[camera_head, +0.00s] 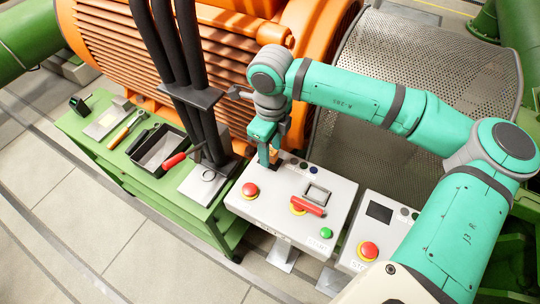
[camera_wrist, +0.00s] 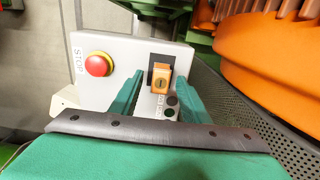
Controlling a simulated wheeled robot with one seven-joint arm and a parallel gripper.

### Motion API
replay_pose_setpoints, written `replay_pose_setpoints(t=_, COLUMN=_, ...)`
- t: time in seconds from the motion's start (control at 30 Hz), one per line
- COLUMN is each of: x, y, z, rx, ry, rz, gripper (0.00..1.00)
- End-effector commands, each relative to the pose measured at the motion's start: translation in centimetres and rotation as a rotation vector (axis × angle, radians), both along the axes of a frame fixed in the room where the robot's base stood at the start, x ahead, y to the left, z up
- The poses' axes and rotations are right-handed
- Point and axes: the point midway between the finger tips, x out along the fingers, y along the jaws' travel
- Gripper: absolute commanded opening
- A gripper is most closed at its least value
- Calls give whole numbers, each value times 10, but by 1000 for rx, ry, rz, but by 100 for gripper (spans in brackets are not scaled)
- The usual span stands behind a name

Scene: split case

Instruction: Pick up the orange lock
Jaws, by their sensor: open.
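The orange lock (camera_wrist: 161,80) shows in the wrist view on the face of the control box (camera_wrist: 128,52), at the edge of a dark panel. It is a small block with a dark round keyhole. My gripper (camera_wrist: 160,77) is open, with one teal finger on each side of the lock in the picture. Gaps show on both sides; I cannot tell how deep the fingers reach. In the head view my gripper (camera_head: 266,156) points down at the back left of the left control box (camera_head: 270,213), and the lock is hidden there.
A red STOP button (camera_wrist: 98,64) sits left of the lock. The box also carries a red-handled piece (camera_head: 309,205) and a green button (camera_head: 326,232). A second control box (camera_head: 390,231) stands to the right. Black cables (camera_head: 178,50) rise left of my gripper; the orange machine (camera_head: 170,55) is behind.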

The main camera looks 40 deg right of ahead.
Motion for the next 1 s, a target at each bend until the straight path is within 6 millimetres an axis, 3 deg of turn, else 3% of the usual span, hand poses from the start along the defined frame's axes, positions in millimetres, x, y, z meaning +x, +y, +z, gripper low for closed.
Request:
replay_pose_setpoints(t=0.13, x=0, y=1, z=-13, rx=1, ry=-1, rz=1, gripper=42)
replay_pose_setpoints(t=0.37, x=1, y=0, z=-15, rx=0, ry=-1, rz=1, gripper=42)
replay_pose_setpoints(t=0.4, x=1, y=0, z=-15, rx=0, ry=-1, rz=1, gripper=40)
replay_pose_setpoints(t=0.57, x=0, y=0, z=-15, rx=0, ry=-1, rz=1, gripper=2)
replay_pose_setpoints(t=0.6, x=0, y=0, z=-15, rx=0, ry=-1, rz=1, gripper=0)
replay_pose_setpoints(t=1.0, x=1, y=0, z=-10, rx=-1, ry=0, rz=0, gripper=0)
